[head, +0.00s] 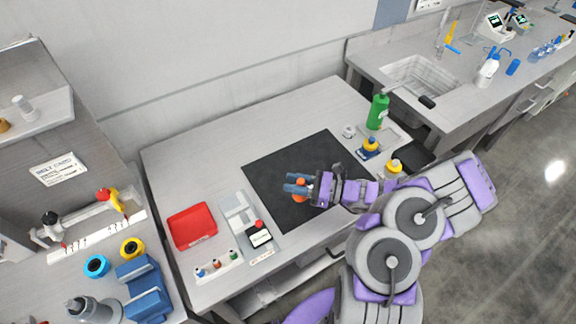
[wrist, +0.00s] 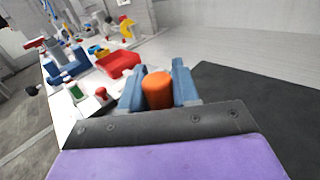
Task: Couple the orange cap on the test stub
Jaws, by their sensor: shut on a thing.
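The orange cap (head: 299,196) is between the blue fingers of my gripper (head: 298,186), above the black mat (head: 265,175) on the grey table. In the wrist view the orange cap (wrist: 158,91) stands upright between the two fingers, which are shut on it. I cannot tell whether it is clear of the mat. I cannot pick out the test stub for certain. A small white round piece (head: 349,131) stands beyond the mat's far right corner. Left of the mat is a grey fixture (head: 238,212) with a red knob.
A red tray (head: 191,226) and a rack of small vials (head: 218,265) lie on the left of the table. A green bottle (head: 377,111) and two yellow-topped bottles (head: 370,146) stand at the right. Much of the mat is bare.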

